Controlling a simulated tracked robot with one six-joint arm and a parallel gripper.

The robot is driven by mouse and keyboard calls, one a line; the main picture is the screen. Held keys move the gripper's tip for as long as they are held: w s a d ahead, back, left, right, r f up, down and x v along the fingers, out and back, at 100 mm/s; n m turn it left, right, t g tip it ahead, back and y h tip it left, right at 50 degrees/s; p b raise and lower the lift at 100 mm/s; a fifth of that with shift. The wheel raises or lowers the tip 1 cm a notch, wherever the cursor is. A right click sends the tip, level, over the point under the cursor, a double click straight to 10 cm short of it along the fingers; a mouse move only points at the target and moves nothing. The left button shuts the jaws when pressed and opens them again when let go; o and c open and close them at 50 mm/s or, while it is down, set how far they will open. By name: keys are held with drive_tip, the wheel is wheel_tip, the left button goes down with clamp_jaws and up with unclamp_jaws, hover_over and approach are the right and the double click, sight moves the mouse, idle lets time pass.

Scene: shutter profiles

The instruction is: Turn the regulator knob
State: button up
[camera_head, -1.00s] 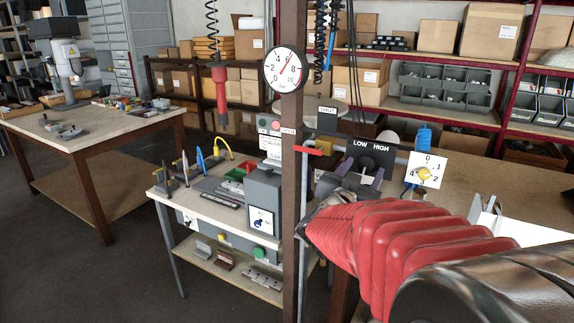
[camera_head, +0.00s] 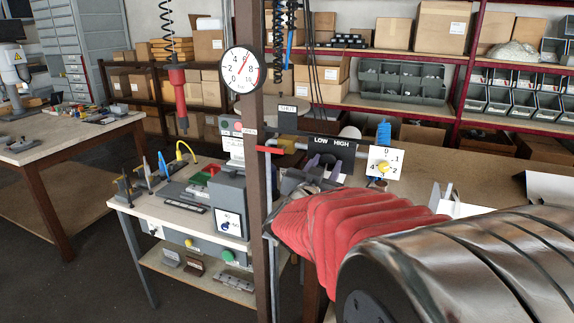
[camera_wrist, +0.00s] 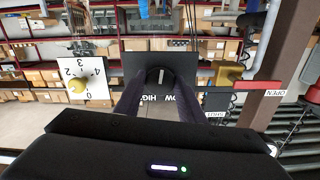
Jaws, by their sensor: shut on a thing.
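The regulator knob (camera_wrist: 159,75) is a round black knob with a pale mark, on a dark plate (camera_head: 318,143) lettered LOW and HIGH. In the wrist view the two dark purplish fingers of my gripper (camera_wrist: 158,95) stand on either side of the knob, shut on it. In the head view my gripper (camera_head: 322,172) is at the plate, with the knob partly hidden behind the fingers. The pale mark lies nearly upright in the wrist view, where the lettering is upside down.
A white dial plate with a yellow knob (camera_head: 383,168) is close beside the regulator. A red lever (camera_head: 271,150) and a brown post (camera_head: 253,200) stand to the left. A round gauge (camera_head: 241,70) is on the post. Shelves with boxes are behind.

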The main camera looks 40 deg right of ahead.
drive_tip(key=shift+c, duration=0.2)
drive_tip(key=shift+n, duration=0.8)
drive_tip(key=o, duration=1)
drive_tip(key=shift+o, duration=0.2)
drive_tip(key=v, duration=1.3)
drive_tip(key=shift+s+a, duration=0.25)
drive_tip(key=shift+a, duration=0.1)
